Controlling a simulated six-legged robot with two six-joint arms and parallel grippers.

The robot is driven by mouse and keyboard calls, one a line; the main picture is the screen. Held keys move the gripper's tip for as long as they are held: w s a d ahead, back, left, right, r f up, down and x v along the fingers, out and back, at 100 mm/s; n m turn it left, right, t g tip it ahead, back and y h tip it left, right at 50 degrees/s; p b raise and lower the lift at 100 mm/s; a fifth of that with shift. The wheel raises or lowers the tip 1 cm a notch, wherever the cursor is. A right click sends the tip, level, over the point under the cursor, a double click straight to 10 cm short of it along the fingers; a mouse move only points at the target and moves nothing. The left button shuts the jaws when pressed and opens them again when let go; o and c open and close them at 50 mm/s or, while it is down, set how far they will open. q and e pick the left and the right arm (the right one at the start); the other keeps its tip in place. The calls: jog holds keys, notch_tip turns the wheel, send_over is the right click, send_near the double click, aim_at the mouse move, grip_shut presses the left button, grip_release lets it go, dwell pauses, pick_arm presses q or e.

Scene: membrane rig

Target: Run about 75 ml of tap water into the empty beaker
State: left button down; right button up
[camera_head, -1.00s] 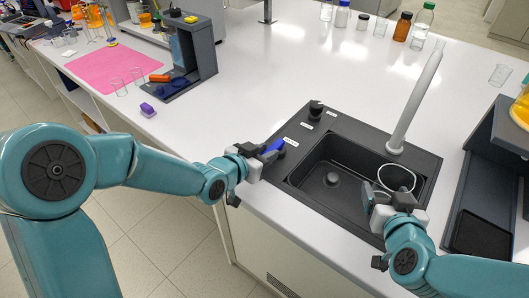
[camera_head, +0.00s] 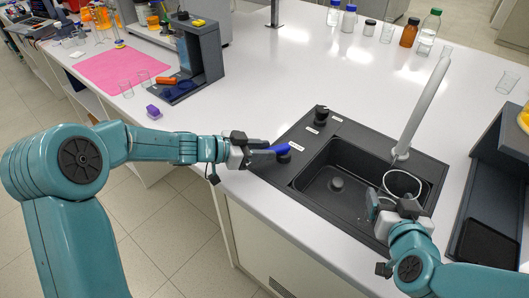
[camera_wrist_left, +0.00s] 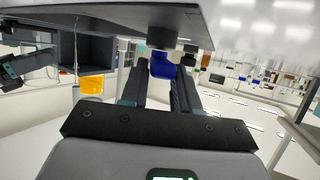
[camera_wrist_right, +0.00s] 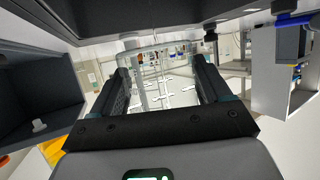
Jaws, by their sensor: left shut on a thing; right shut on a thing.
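The empty-looking beaker (camera_head: 402,181) is clear glass and stands in the sink area below the slanted pale tap spout (camera_head: 424,108). My right gripper (camera_head: 385,206) is shut on the beaker; its glass shows between the fingers in the right wrist view (camera_wrist_right: 155,62). My left gripper (camera_head: 262,151) is shut on the blue tap handle (camera_head: 281,149) at the sink's left edge. The handle also shows between the fingertips in the left wrist view (camera_wrist_left: 163,66). I cannot make out any water stream or a water level in the beaker.
The dark sink (camera_head: 337,207) has a round drain and free room left of the beaker. A black knob (camera_head: 321,113) stands on its rear rim. A dark stand (camera_head: 485,250) is at the right. Bottles (camera_head: 408,32) stand at the back.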

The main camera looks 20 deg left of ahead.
pick_arm(q)
jog(key=shift+w+a+r+m+g+h, duration=0.15)
jog(key=shift+w+m+g+h, duration=0.15)
jog(key=shift+m+g, duration=0.2)
jog(key=shift+w+a+f+m+g+h, duration=0.1)
jog(key=shift+w+m+g+h, duration=0.1)
jog(key=shift+m+g+h, duration=0.25)
jog(key=shift+w+a+r+m+g+h, duration=0.15)
jog(key=shift+w+m+g+h, duration=0.1)
jog(key=shift+m+g, duration=0.3)
jog(key=shift+f, duration=0.15)
jog(key=c, duration=0.9)
grip_release()
jog(key=shift+a, duration=0.1)
jog(key=shift+s+a, duration=0.1)
jog(key=shift+a, duration=0.15)
jog(key=v, duration=1.1)
jog(key=shift+a+r, duration=0.1)
jog(key=shift+r, duration=0.15)
